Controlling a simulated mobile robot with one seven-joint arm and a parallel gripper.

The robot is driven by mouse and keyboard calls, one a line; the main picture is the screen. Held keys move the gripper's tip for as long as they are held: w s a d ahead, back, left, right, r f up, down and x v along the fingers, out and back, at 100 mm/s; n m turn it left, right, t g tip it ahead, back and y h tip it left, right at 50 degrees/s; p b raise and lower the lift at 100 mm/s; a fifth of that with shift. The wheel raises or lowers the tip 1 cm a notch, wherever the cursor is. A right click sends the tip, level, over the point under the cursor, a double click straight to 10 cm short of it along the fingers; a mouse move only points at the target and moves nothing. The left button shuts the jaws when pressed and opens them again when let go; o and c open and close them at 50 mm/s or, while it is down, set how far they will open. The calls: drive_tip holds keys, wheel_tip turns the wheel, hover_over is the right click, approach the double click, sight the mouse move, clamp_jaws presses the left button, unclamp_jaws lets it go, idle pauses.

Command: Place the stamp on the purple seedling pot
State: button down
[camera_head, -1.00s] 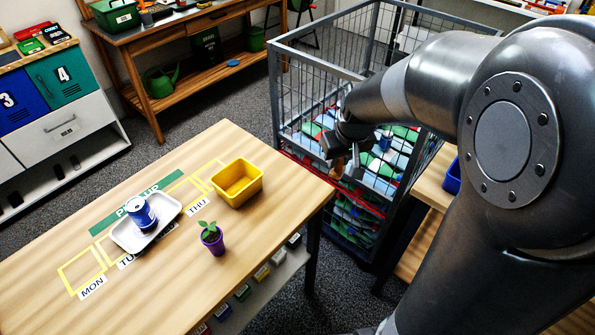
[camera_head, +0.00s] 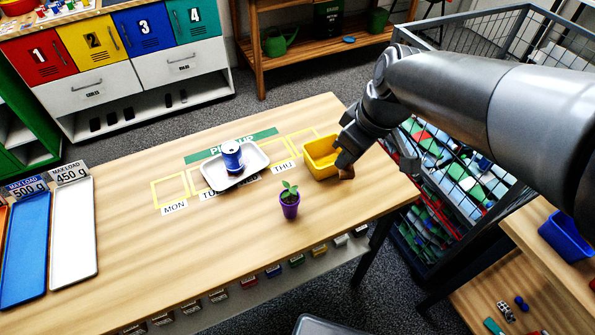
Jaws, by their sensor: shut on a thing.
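The purple seedling pot (camera_head: 289,206) stands upright on the wooden table, with a small green seedling (camera_head: 288,188) in it. My gripper (camera_head: 346,168) is above the table's right part, beside the yellow bin and to the right of the pot, apart from the pot. It is shut on a small brown thing (camera_head: 347,173), likely the stamp. Only its lower part shows below the fingers; the rest is hidden.
A yellow bin (camera_head: 321,165) stands right next to my gripper. A white tray (camera_head: 257,157) with a blue can (camera_head: 231,154) is left of it. Long blue (camera_head: 25,245) and white trays (camera_head: 73,230) lie at the far left. The table (camera_head: 190,260) is clear in front of the pot. A wire cage cart (camera_head: 440,200) is at the right.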

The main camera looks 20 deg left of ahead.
drive_tip(key=a+f, duration=0.2)
drive_tip(key=a, duration=0.1)
drive_tip(key=s+a+f, duration=0.1)
drive_tip(key=a+f, duration=0.1)
drive_tip(key=a, duration=0.2)
drive_tip(key=s+a+f, duration=0.1)
drive_tip(key=a+f, duration=0.1)
drive_tip(key=a, duration=0.2)
drive_tip(key=shift+s+a+f, duration=0.1)
drive_tip(key=shift+s+f, duration=0.15)
drive_tip(key=shift+f, duration=2.15)
drive_tip(key=c, duration=1.2)
unclamp_jaws()
drive_tip(key=shift+f, duration=0.1)
drive_tip(key=shift+c, duration=0.2)
drive_tip(key=v, duration=1.2)
drive_tip(key=shift+w, duration=0.1)
